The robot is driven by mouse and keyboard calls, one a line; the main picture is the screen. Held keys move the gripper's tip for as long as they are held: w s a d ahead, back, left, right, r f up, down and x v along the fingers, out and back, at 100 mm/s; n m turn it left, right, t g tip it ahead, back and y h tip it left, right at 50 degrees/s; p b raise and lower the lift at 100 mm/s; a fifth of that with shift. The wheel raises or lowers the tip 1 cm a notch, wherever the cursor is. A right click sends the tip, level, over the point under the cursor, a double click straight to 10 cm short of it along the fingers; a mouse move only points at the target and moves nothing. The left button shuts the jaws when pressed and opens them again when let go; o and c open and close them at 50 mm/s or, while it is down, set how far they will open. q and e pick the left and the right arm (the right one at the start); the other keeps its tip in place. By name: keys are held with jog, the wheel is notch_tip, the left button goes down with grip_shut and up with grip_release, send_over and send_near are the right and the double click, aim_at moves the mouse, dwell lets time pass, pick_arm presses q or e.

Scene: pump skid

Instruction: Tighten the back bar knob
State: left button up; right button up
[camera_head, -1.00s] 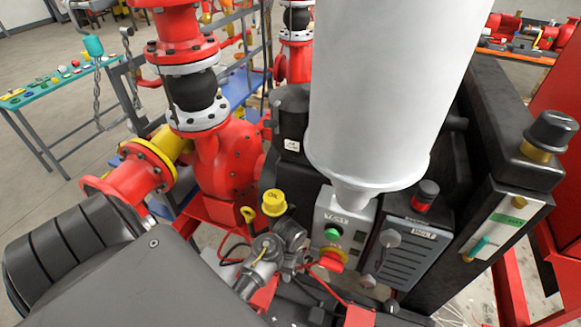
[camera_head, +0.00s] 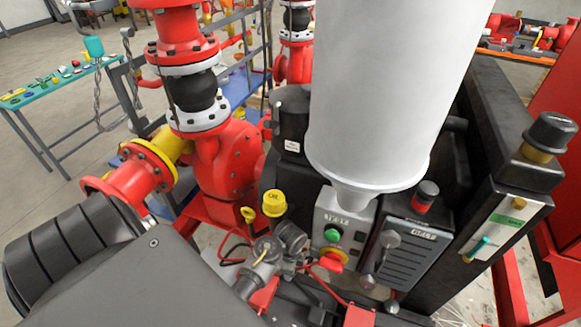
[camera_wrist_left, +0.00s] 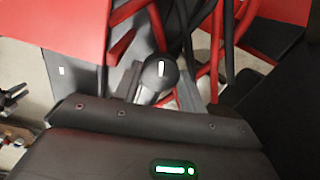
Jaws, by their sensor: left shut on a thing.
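A dark round knob (camera_wrist_left: 160,70) with a white mark on its top shows in the left wrist view, above a grey stem or body. My left gripper (camera_wrist_left: 158,85) has its grey fingers on either side of this knob and is shut on it. In the head view my left arm's dark links fill the lower left. The left gripper and the held knob cannot be made out there. The knob's threads and how far it is seated are not visible. My right gripper is not in view.
A large white cylinder (camera_head: 395,90) blocks the middle of the head view. Below it are a grey control box (camera_head: 345,222) with a green button and a second box (camera_head: 407,250). Red pipework (camera_head: 228,165) and a yellow oil cap (camera_head: 274,203) stand near my left arm.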

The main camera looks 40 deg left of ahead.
pick_arm(q)
jog(key=shift+n, duration=0.3)
jog(key=n, duration=0.5)
jog(key=shift+w+n, duration=0.1)
jog(key=shift+n, duration=0.3)
jog(key=n, duration=0.6)
jog(key=shift+r+n, duration=0.1)
jog(key=shift+n, duration=0.3)
jog(key=o, duration=1)
